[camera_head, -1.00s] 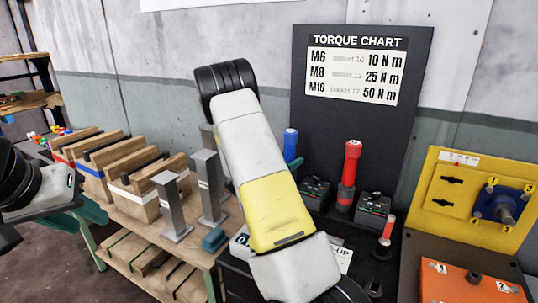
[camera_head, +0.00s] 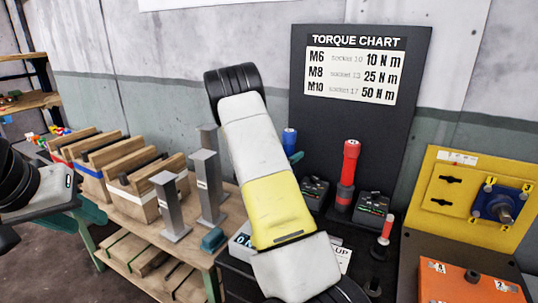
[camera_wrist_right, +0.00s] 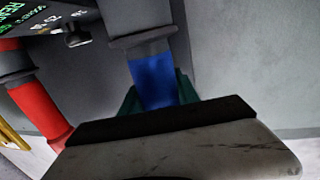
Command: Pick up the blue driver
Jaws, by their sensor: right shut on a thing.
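The blue driver (camera_head: 289,140) stands behind my right arm in the head view; only its upper blue part shows and the arm hides the rest. In the right wrist view its blue grip (camera_wrist_right: 152,78) sits between the teal fingers of my right gripper (camera_wrist_right: 158,92), which is shut on it. A grey body continues beyond the blue part. My left gripper (camera_head: 88,214) is at the left edge of the head view, in front of the wooden bench, away from the driver; its finger opening is not clear.
A red driver (camera_head: 349,172) stands right of the blue one, among dark boxes with displays (camera_head: 372,208). A smaller red-topped tool (camera_head: 383,238) is nearer. The torque chart board (camera_head: 360,120) rises behind. Grey posts (camera_head: 208,185) stand left; a yellow panel (camera_head: 450,190) is right.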

